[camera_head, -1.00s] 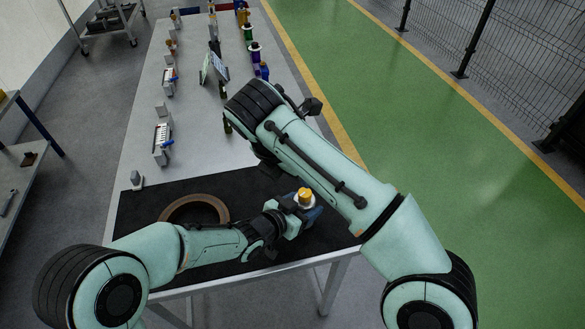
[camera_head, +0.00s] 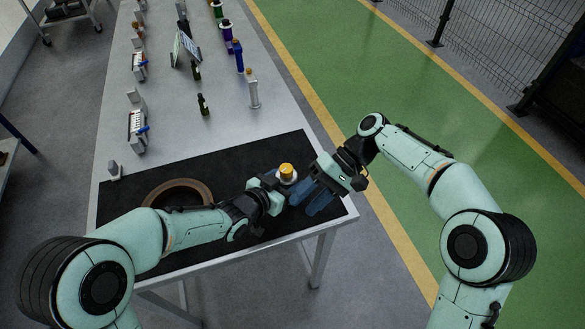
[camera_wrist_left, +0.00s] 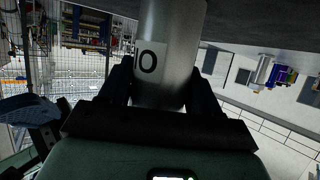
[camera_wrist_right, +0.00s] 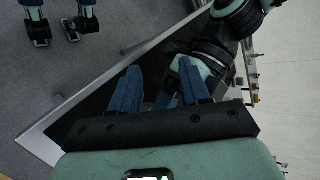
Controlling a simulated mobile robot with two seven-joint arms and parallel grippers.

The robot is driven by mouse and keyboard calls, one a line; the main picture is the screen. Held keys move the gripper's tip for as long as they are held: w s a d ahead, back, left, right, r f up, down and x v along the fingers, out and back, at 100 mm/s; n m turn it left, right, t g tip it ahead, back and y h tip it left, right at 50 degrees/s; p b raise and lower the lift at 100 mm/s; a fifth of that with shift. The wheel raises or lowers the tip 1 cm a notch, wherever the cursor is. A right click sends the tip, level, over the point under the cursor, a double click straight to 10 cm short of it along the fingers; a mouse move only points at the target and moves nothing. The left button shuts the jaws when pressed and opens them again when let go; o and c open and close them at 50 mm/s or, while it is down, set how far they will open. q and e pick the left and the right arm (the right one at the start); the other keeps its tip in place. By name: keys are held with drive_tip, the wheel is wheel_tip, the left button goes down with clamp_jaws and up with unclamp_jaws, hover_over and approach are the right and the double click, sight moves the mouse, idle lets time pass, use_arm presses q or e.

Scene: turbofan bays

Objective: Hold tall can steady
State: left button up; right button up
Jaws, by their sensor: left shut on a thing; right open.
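The tall can is a grey metal cylinder with a white label in the left wrist view (camera_wrist_left: 172,50), and its orange-yellow top and pale rim show in the head view (camera_head: 287,172). My left gripper (camera_head: 282,184) is shut on it, with dark fingers on both sides in the left wrist view. The can stands over the right part of the black mat; its base is hidden in the head view. My right gripper (camera_head: 308,192) is open just right of the can, blue fingers pointing toward it. I cannot make out the can in the right wrist view.
A brown ring (camera_head: 205,185) lies on the black mat (camera_head: 235,160), left of the can. Small bottles (camera_head: 203,104) and a silver piece (camera_head: 252,90) stand farther back on the grey table (camera_head: 170,135). The mat behind the can is clear.

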drive_tip(key=w+d+m+t+y, duration=0.35)
drive_tip(key=m+y, duration=0.25)
drive_tip(key=m, duration=0.6)
drive_tip(key=m+t+y, duration=0.3)
drive_tip(key=m+t, duration=0.2)
drive_tip(key=m, duration=0.4)
approach(292, 169)
drive_tip(key=a, duration=0.3)
drive_tip(key=w+a, duration=0.1)
drive_tip(key=a, duration=0.2)
drive_tip(key=w+a, duration=0.1)
drive_tip(key=a, duration=0.2)
drive_tip(key=shift+a, duration=0.35)
drive_tip(key=shift+s, duration=0.1)
drive_tip(key=c, duration=0.8)
